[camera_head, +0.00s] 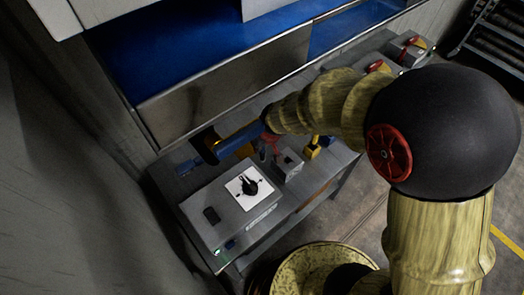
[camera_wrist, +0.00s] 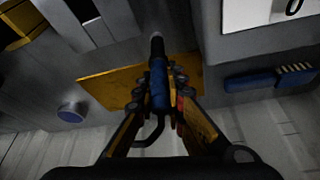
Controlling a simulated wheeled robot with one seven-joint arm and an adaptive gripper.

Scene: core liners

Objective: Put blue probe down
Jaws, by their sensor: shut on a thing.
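The blue probe (camera_wrist: 158,85) is in the wrist view, between the two fingers of my gripper (camera_wrist: 161,92). It has a blue body, a dark tip pointing up the picture and a thin black curved piece below. My gripper is shut on it. The probe lies in front of a flat yellow plate (camera_wrist: 108,88); I cannot tell whether they touch.
A grey box (camera_head: 215,213) with a white dial panel (camera_head: 248,187) stands on the bench. A blue brush (camera_wrist: 268,79) lies beside the probe, to its right in the wrist view. A smaller grey box (camera_head: 288,165) and yellow items (camera_head: 312,148) stand to the right.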

